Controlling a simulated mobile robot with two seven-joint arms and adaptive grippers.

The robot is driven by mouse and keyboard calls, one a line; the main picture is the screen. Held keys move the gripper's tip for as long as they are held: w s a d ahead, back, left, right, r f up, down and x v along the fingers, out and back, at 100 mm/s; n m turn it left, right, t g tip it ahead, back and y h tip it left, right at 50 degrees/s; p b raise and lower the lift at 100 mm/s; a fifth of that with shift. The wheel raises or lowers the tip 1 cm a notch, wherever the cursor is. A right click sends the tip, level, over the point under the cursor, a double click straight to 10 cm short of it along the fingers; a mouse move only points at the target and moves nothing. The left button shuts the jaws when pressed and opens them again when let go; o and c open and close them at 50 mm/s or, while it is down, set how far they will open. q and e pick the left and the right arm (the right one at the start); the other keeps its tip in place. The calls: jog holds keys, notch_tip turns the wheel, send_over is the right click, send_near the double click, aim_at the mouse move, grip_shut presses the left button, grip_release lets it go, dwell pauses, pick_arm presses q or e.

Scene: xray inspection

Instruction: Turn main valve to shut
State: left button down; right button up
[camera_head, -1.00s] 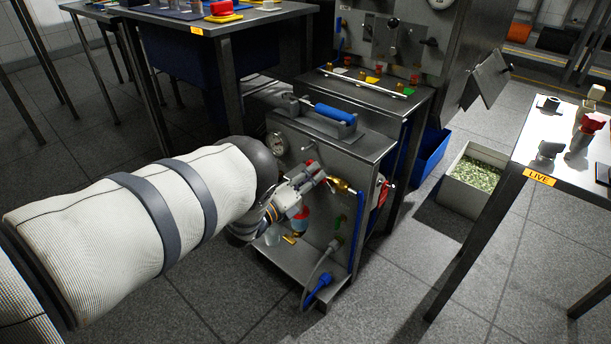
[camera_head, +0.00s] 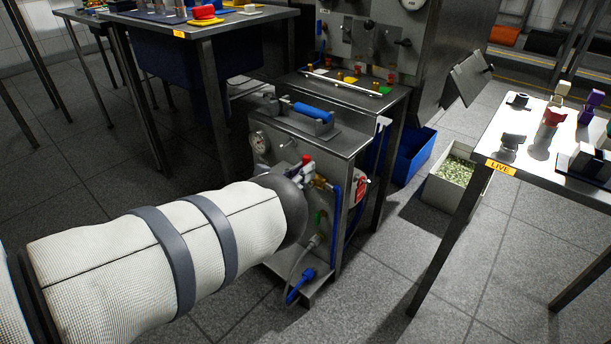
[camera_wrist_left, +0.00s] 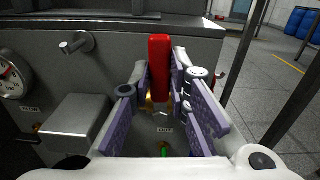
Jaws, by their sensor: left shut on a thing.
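The red valve lever (camera_wrist_left: 159,68) stands upright between the fingers of my left gripper (camera_wrist_left: 163,88) in the left wrist view. The purple-padded fingers are on both sides of it and closed on it. In the head view, the red lever (camera_head: 307,159) shows at the front of the grey cabinet, and my left forearm and wrist hide most of the gripper there. My right gripper is not in view.
The grey cabinet (camera_head: 330,143) carries a gauge (camera_head: 259,142) and a blue-handled bar (camera_head: 306,109) on top. A blue hose connector (camera_head: 300,285) lies low at its front. A blue bin (camera_head: 415,156) and a pale bin (camera_head: 440,190) stand right. The floor before the "LIVE" table is clear.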

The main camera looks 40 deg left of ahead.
pick_arm(q)
jog(key=shift+d+m, duration=0.25)
jog(key=shift+m, duration=0.25)
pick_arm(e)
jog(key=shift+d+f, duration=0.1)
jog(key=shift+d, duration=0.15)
pick_arm(q)
jog(key=shift+f, duration=0.1)
jog(key=c, duration=1.5)
grip_release()
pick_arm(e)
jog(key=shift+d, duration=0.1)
pick_arm(q)
jog(key=shift+s, duration=0.1)
jog(key=s, duration=0.8)
jog(key=s+a, duration=0.1)
jog(key=s, duration=0.3)
